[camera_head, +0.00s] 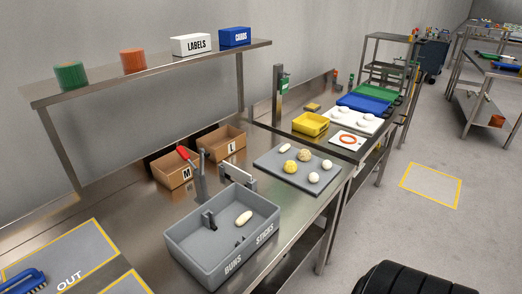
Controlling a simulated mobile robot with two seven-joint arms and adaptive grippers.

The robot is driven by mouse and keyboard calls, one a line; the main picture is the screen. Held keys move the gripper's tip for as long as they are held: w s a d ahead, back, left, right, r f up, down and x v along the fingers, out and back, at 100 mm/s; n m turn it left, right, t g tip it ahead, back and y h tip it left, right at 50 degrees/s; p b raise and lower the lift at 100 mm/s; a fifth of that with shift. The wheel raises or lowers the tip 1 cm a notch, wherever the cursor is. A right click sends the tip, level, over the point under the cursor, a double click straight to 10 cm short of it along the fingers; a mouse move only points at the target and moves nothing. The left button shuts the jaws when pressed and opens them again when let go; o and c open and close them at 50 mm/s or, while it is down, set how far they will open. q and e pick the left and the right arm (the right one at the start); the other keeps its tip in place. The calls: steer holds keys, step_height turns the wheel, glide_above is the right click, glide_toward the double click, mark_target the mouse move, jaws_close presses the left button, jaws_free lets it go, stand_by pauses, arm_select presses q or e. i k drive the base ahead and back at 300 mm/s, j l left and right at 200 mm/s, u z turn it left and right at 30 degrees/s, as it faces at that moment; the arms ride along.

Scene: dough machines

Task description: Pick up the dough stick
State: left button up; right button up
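A pale, elongated dough stick (243,218) lies inside the grey bin (205,262) marked BUNS and STICKS, toward its right side. Another small elongated pale dough piece (284,149) lies on the grey board (266,164) behind the bin, near the board's far edge. Several round dough pieces, white and yellowish, lie on the same board. Neither of my grippers is in view.
Cardboard boxes marked M (174,172) and L (224,144) stand behind the bin, near a red-handled device (186,155). A yellow tray (311,124) and a white tray (352,121) sit farther back. A shelf (160,73) runs above the bench.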

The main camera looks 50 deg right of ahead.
mark_target(285, 147)
steer(key=z, duration=1.7)
steer(key=i+l+u, duration=0.2)
steer(key=i+l, duration=0.2)
steer(key=l, duration=0.2)
steer(key=i+l+u, duration=0.1)
steer(key=l, duration=0.25)
steer(key=i+l, duration=0.3)
steer(key=l+u, duration=0.05)
